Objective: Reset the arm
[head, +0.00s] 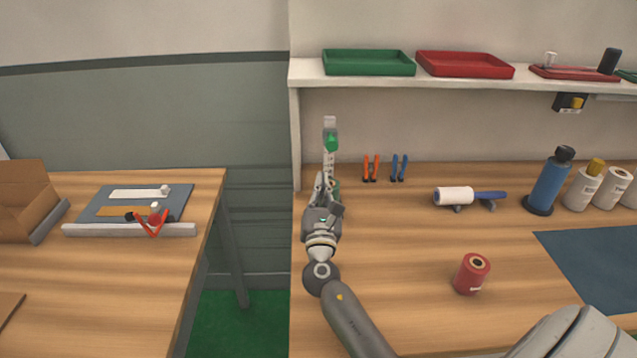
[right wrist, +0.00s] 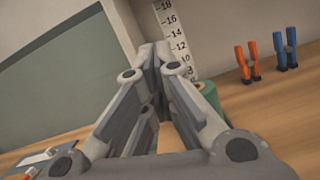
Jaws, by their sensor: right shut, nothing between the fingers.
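My right gripper (head: 323,180) is at the left end of the right workbench in the head view, with its arm reaching up from the bottom. In the right wrist view its fingers (right wrist: 155,55) meet at the tips and hold nothing. A white ruled scale (right wrist: 176,40) stands just beyond the fingertips. A green roll-like thing (right wrist: 208,95) is partly hidden behind the right finger. In the head view the scale (head: 329,160) rises behind the gripper with a green piece on it. My left gripper is not in view.
Orange pliers (head: 371,168) and blue pliers (head: 399,168) stand at the back. A lint roller (head: 455,196), a red spool (head: 472,274) and a blue bottle (head: 549,184) are on the bench (head: 400,270). A shelf (head: 440,80) overhangs it. A gap separates the left table (head: 130,290).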

